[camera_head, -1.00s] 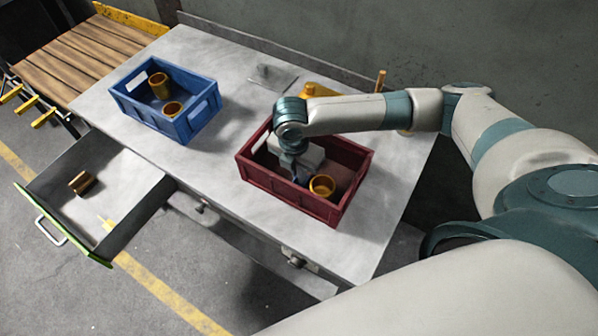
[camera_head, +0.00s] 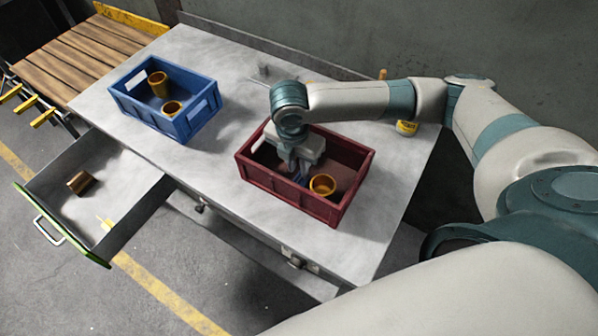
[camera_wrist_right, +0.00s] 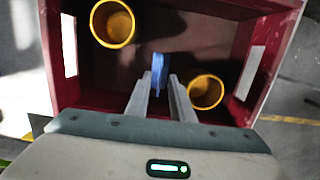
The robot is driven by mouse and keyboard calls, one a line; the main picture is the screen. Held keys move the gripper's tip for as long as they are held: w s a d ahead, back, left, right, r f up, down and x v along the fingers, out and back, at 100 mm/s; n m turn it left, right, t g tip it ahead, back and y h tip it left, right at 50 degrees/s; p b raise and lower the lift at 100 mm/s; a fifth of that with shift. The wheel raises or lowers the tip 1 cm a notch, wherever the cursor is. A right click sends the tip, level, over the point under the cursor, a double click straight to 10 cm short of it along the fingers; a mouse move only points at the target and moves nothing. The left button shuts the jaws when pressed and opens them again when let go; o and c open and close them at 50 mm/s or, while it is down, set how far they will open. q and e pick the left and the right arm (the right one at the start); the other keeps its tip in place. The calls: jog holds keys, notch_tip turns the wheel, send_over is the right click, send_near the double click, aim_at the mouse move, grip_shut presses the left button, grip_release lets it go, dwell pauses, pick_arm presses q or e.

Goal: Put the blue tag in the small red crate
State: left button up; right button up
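The small red crate (camera_head: 290,200) stands on the right part of the grey workbench. My right gripper (camera_head: 298,177) points down inside it. In the right wrist view the blue tag (camera_wrist_right: 158,72) stands on edge between the fingertips of my right gripper (camera_wrist_right: 161,82). The fingers look parted, with a gap beside the tag on the right. Whether the tag touches the crate floor is not clear. My left gripper is not in view.
A yellow cup (camera_head: 322,185) is in the red crate; the wrist view shows another cup (camera_wrist_right: 112,22) there. A blue crate (camera_head: 150,122) with two yellow cups stands to the left. An open drawer (camera_head: 130,190) holds a brown piece (camera_head: 81,182).

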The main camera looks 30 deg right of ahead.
aim_at(296, 177)
notch_tip(296, 177, up, 8)
jog(key=b, duration=0.1)
jog(key=shift+s+a+r, duration=0.15)
jog(key=shift+s+a, duration=0.1)
jog(key=shift+a, duration=0.2)
dwell(0.7)
